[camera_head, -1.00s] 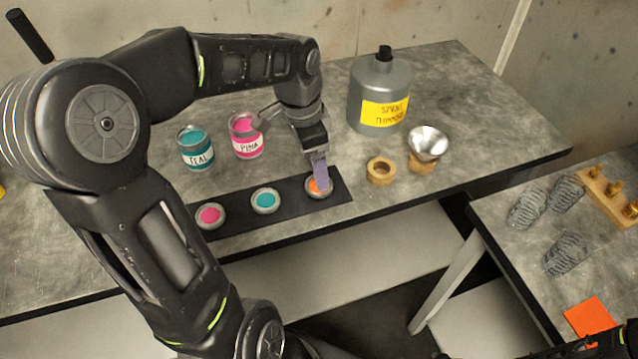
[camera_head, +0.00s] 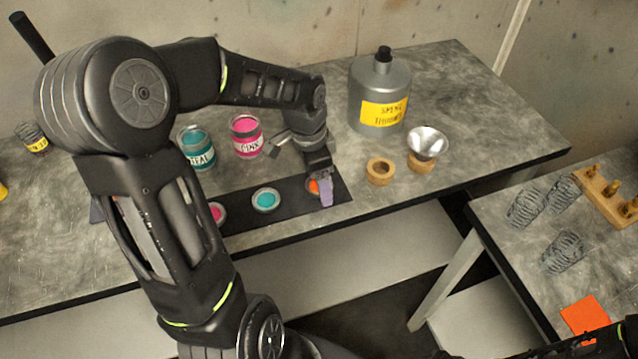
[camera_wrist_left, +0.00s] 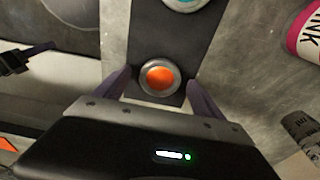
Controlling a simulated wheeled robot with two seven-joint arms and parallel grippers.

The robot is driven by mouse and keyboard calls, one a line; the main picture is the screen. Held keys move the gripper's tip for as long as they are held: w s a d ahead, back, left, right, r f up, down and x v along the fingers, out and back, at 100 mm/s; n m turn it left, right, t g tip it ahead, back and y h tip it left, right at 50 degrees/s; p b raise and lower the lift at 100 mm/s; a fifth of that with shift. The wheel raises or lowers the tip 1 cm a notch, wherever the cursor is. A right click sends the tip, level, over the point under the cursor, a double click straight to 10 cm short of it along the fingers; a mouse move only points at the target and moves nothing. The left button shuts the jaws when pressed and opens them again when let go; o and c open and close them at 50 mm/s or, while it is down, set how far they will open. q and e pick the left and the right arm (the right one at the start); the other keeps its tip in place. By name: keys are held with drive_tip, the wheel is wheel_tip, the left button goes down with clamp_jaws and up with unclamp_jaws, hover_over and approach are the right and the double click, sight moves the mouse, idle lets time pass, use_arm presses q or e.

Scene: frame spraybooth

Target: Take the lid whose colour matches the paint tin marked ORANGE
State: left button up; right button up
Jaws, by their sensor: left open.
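The orange lid (camera_head: 314,187) lies at the right end of a dark strip (camera_head: 341,186), partly hidden by my left gripper in the head view. In the left wrist view the orange lid (camera_wrist_left: 160,78) sits between the two purple fingers of my open left gripper (camera_wrist_left: 160,88). The gripper (camera_head: 324,191) is low over the strip; contact cannot be told. A teal lid (camera_head: 265,200) and a pink lid (camera_head: 218,212) lie farther left on the strip. Tins marked TEAL (camera_head: 196,150) and PINK (camera_head: 246,137) stand behind. I see no tin marked ORANGE. My right gripper (camera_wrist_left: 38,50) shows small in the wrist view.
A grey thinner container (camera_head: 379,90) stands at the back. A wooden ring (camera_head: 380,171) and a metal funnel (camera_head: 428,143) on a wooden base are right of the strip. The side table holds wire coils (camera_head: 527,206), a pegged wooden block (camera_head: 606,194) and an orange square (camera_head: 585,316).

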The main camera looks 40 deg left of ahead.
use_arm(q)
drive_tip(key=shift+c, duration=0.4)
drive_tip(key=c, duration=1.3)
drive_tip(key=shift+r, duration=0.15)
wheel_tip(320, 180, up, 10)
drive_tip(key=shift+f+b, duration=0.1)
drive_tip(key=shift+b, duration=0.35)
